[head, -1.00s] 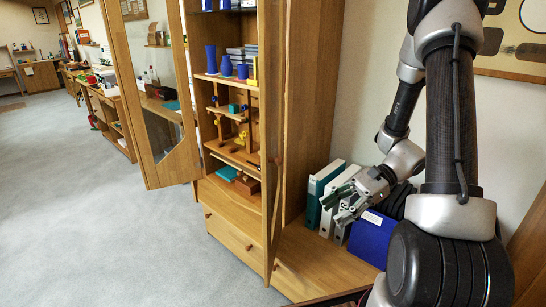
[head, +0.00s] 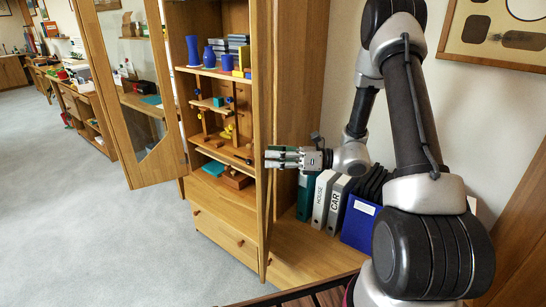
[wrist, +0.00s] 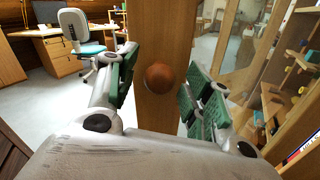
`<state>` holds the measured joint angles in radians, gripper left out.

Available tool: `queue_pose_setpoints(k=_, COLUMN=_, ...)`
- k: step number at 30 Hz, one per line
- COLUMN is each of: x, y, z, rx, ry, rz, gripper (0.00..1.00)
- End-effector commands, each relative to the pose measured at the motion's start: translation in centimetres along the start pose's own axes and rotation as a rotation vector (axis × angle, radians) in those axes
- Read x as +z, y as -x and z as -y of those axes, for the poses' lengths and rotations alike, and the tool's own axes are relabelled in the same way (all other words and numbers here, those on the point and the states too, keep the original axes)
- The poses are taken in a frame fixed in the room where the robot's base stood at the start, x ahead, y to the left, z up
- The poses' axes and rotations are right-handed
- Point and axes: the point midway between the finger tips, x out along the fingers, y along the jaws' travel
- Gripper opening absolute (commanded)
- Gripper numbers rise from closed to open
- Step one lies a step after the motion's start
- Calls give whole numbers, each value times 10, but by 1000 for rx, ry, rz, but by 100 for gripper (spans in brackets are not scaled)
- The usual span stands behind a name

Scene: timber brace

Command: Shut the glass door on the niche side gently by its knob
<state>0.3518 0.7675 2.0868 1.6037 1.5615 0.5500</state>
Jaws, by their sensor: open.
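The niche-side glass door (head: 264,90) stands open, seen nearly edge-on in the head view. In the wrist view its wooden stile (wrist: 158,30) runs upright through the middle, with glass (wrist: 222,55) to its right. The round wooden knob (wrist: 165,77) sits on the stile, between my two spread fingers. My gripper (head: 274,157) is open at the door's edge, pointing left; it also shows in the wrist view (wrist: 157,74). I see no clear finger contact with the knob. In the head view the knob is hidden by the fingers.
The other glass door (head: 133,85) stands open at left. Cabinet shelves hold blue vases (head: 210,54) and small items. Binders (head: 325,200) stand in the niche below my wrist. A drawer (head: 225,238) is shut. The grey floor (head: 80,225) at left is clear.

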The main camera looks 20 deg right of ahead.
Motion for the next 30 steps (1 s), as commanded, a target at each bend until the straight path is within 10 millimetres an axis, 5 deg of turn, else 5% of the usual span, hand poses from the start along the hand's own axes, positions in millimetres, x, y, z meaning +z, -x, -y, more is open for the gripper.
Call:
queue_pose_setpoints(k=10, x=0, y=-6, z=0, rx=-1, ry=1, rz=0, gripper=51)
queue_pose_setpoints(k=18, x=0, y=-6, z=0, rx=0, ry=1, rz=0, gripper=2)
queue_pose_setpoints(k=30, x=0, y=-6, z=-2, rx=-38, ry=0, rz=10, gripper=0)
